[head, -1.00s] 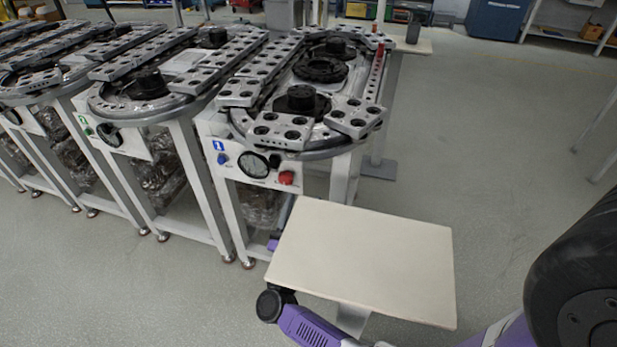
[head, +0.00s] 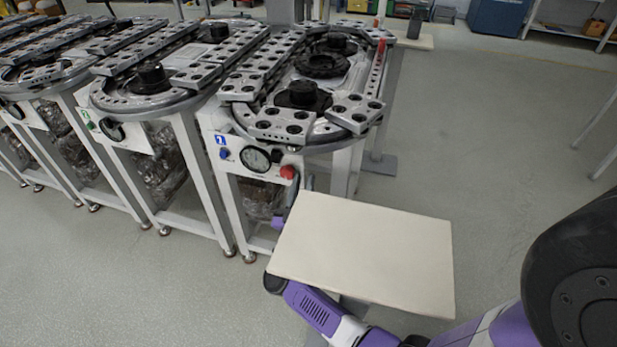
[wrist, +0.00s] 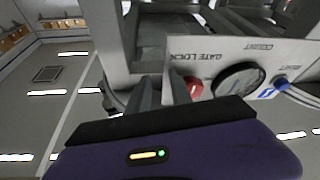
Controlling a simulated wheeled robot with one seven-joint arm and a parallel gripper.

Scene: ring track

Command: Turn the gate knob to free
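The red gate knob (head: 288,172) sits on the front panel of the nearest ring track, right of a round black-rimmed dial (head: 256,160). In the wrist view the red knob (wrist: 194,88) shows beside the upside-down words GATE LOCK, partly covered by a finger. Its exact turn angle is too small to tell. My gripper (wrist: 165,92) has two grey fingers with a narrow gap between them and nothing visible in it. The fingers point toward the panel, close to the knob; contact cannot be told. In the head view, a pale board hides part of my arm.
A blue knob (head: 224,154) is at the panel's left; it also shows in the wrist view (wrist: 280,84). The pale flat board (head: 370,255) lies in front of the track over my arm. Similar tracks stand to the left.

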